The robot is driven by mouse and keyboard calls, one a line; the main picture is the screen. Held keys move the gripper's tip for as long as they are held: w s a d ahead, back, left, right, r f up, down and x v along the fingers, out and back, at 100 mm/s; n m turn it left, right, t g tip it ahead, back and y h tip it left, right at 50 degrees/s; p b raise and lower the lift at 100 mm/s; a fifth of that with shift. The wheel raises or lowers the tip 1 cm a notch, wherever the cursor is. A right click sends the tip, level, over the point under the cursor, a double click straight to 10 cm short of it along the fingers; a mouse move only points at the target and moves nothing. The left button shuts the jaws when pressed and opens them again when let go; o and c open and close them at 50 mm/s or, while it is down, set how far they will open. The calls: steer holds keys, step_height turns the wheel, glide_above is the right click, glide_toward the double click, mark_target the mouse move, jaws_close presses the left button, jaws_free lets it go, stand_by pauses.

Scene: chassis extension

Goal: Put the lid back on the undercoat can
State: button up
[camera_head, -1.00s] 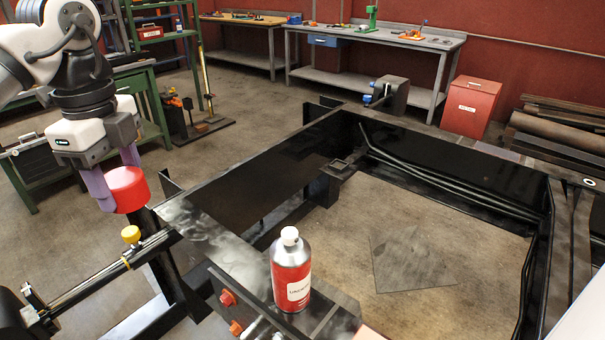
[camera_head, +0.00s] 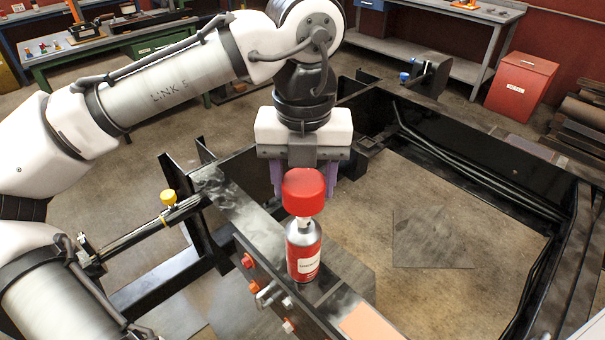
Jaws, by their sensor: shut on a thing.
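The undercoat can (camera_head: 304,256) is a silver and red spray can with a white label. It stands upright on the black chassis rail. The red lid (camera_head: 303,190) is held by my gripper (camera_head: 304,182), whose purple fingers show on either side behind it. In this view the lid appears just above the can's top. The can's white nozzle is mostly hidden by the lid, and I cannot tell whether the lid touches the can.
The black chassis frame (camera_head: 470,170) surrounds an open floor area. Red bolts and a metal fitting (camera_head: 268,292) sit on the rail's side beside the can. A yellow-knobbed rod (camera_head: 168,197) is at left. A red bin (camera_head: 522,82) and benches stand behind.

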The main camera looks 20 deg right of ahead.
step_height(320, 180, down, 3)
steer(key=b, duration=0.3)
steer(key=shift+f, duration=0.2)
steer(key=shift+f+b, duration=0.35)
steer(key=shift+f, duration=0.55)
steer(key=shift+p, duration=0.75)
steer(key=shift+f+p, duration=0.15)
steer(key=shift+p, duration=0.45)
stand_by(1.7)
steer(key=o, duration=1)
steer(key=shift+o, duration=0.6)
steer(key=o, duration=0.4)
